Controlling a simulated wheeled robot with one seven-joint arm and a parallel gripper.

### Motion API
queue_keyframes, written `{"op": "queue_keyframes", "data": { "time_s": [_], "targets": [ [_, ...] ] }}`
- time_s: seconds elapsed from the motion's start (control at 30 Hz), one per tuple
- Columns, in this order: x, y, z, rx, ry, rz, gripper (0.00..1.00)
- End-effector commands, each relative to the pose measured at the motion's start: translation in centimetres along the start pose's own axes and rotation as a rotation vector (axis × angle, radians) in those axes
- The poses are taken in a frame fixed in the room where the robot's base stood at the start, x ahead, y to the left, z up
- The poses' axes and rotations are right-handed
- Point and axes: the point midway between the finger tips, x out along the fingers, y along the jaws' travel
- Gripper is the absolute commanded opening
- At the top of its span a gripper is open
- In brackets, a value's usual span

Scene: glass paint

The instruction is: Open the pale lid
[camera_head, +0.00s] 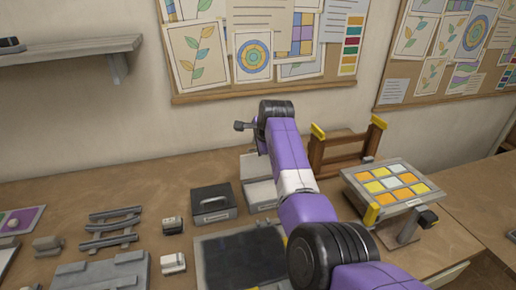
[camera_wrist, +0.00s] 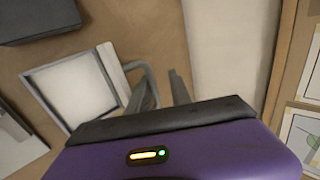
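The pale lid (camera_wrist: 112,73) stands raised along the far edge of a pale box (camera_wrist: 68,86), seen nearly edge-on in the wrist view; the box's white inside shows. A bent grey handle (camera_wrist: 142,66) sticks out from the lid on the side away from the box. In the head view the raised lid (camera_head: 250,165) stands behind the box (camera_head: 262,194), both partly covered by my arm. My gripper (camera_wrist: 164,88) is on the lid's handle side, its fingers apart beside the handle. Whether a finger touches the handle is unclear.
A dark lidded box (camera_head: 212,203) stands left of the pale box. A dark framed panel (camera_head: 238,262) lies in front. A wooden frame (camera_head: 345,150) and a tilted board with coloured squares (camera_head: 394,184) stand to the right. The wall (camera_head: 120,125) is close behind.

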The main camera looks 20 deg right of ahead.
Motion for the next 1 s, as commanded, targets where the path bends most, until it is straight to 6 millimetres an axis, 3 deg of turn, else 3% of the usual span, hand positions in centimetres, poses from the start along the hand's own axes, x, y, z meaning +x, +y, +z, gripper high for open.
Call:
{"op": "queue_keyframes", "data": {
  "time_s": [0.1,0.63,0.77,1.0],
  "targets": [
    [0.8,0.8,0.0,0.011,-0.004,0.004,0.18],
    [0.7,1.1,0.0,0.011,-0.003,0.007,0.18],
    [-0.3,1.0,0.1,0.01,-0.002,0.006,0.18],
    [-3.9,0.3,0.0,0.005,-0.001,-0.004,0.18]
  ]
}}
